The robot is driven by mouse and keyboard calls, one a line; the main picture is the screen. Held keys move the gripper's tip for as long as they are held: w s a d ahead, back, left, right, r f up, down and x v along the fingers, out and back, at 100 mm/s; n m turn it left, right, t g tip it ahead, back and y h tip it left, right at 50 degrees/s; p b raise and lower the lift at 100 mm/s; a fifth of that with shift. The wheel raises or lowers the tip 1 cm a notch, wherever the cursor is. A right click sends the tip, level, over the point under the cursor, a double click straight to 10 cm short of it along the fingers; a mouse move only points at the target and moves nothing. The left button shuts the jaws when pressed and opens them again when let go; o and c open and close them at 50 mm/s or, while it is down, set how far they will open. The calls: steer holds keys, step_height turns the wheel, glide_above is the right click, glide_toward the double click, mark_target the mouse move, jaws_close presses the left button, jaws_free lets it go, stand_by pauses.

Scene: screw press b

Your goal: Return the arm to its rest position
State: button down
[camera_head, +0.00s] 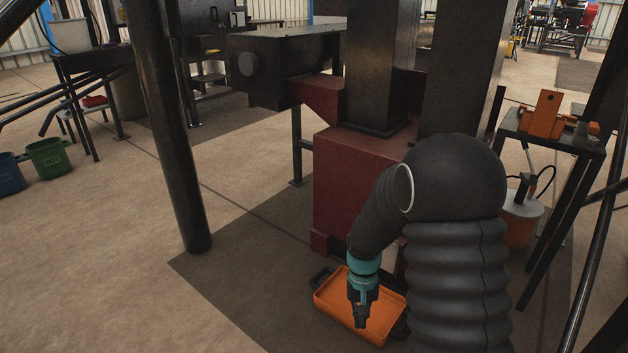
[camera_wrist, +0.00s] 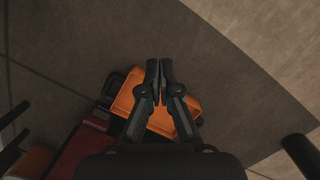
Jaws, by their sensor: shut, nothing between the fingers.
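My arm, in a black ribbed sleeve, bends over and points down at the lower right of the head view. My gripper (camera_head: 361,321) hangs above an orange tray (camera_head: 331,291) with black handles; it is shut and empty. In the wrist view my gripper (camera_wrist: 159,66) shows its two fingers together over the orange tray (camera_wrist: 122,103). The gap in height between fingertips and tray cannot be told. The inside of the tray is partly hidden by my gripper.
A dark red machine base (camera_head: 355,190) with black columns stands behind my arm. A black post (camera_head: 172,130) rises at left. A table (camera_head: 560,139) with an orange fixture (camera_head: 545,115) stands at right, a bucket (camera_head: 520,222) beside it. Open floor lies to the left.

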steer(key=s+d+r+t+p, duration=0.1)
steer(key=s+r+t+p, duration=0.1)
steer(key=s+r, duration=0.4)
steer(key=s+d+r+t+p, duration=0.2)
steer(key=s+r, duration=0.5)
steer(key=r, duration=0.9)
steer(key=s+d+r+t+p, duration=0.1)
steer(key=s+r+t+p, duration=0.1)
steer(key=s+r, duration=0.4)
step_height(320, 180, up, 5)
steer(key=shift+s+d+r+n+t, duration=0.15)
steer(key=shift+s+n+t, duration=0.25)
steer(key=shift+t, duration=0.4)
